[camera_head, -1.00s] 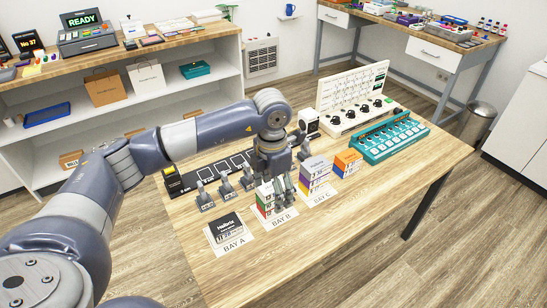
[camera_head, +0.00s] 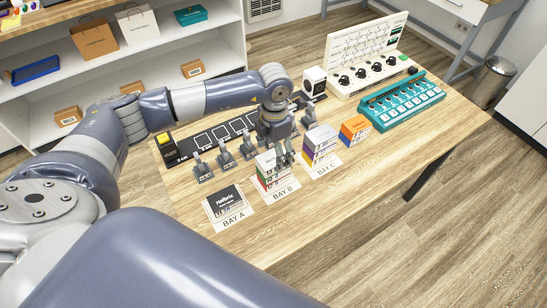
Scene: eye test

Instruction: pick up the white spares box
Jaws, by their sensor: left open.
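A white-topped box (camera_head: 266,161) lies on top of a small stack in bay B, with green and red boxes below it. I cannot read whether it is the spares box. My left gripper (camera_head: 285,158) points down at the right part of this stack. Its jaws are open, and its fingers hide part of the white box. I cannot tell whether they touch it. Another stack (camera_head: 321,147) with a pale top and purple and orange layers stands in bay C. My right gripper is not in view; an arm link of mine fills the bottom foreground.
A dark-topped box (camera_head: 226,200) lies in bay A. An orange box (camera_head: 355,129) stands right of bay C. Grey clamp-like holders (camera_head: 225,157) line up behind bay A. A teal rack (camera_head: 402,103) and a white panel with knobs (camera_head: 368,60) stand farther back. The front tabletop is clear.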

